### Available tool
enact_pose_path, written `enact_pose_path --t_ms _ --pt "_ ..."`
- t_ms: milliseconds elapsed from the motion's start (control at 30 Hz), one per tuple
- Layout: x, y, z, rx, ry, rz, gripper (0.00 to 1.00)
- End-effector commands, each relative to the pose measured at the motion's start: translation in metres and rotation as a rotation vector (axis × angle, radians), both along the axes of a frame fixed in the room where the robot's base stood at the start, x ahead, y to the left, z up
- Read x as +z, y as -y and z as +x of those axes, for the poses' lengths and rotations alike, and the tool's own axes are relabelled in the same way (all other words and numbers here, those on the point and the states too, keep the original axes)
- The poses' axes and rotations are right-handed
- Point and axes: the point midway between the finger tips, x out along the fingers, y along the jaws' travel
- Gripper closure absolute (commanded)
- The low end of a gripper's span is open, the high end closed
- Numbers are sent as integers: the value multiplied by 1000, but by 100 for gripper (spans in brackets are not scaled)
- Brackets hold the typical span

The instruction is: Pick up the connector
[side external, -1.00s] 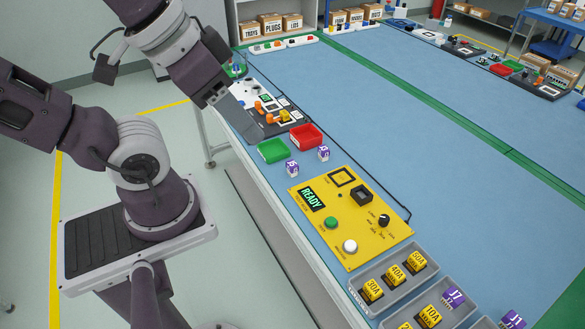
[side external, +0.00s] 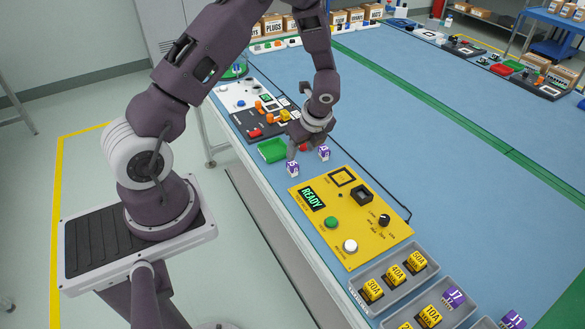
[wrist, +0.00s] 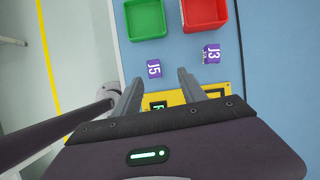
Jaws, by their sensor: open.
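A purple and white connector marked J5 (wrist: 153,69) sits on the blue table, and it also shows in the side view (side external: 292,168). A similar connector marked J3 (wrist: 211,54) sits to its right, also in the side view (side external: 323,153). My gripper (wrist: 158,86) is open and empty, pointing down over the table. In the wrist view J5 appears between and just beyond the fingertips; J3 is outside the right finger. In the side view my gripper (side external: 304,147) is just above and behind J5; its exact height is unclear.
A green bin (wrist: 147,18) and a red bin (wrist: 206,13) lie beyond the connectors. A yellow test panel reading READY (side external: 346,230) is in front. Grey trays hold yellow relays and more purple connectors, including J7 (side external: 453,296). The blue table (side external: 440,140) is clear to the right.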

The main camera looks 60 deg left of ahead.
Motion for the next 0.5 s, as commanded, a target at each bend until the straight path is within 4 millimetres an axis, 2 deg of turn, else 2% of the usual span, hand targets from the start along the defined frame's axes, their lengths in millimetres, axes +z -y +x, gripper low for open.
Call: enact_pose_path --t_ms 33,500 --pt "-11 -2 -1 -29 -23 0 51" --pt "-79 -30 -11 -49 -38 -1 51"
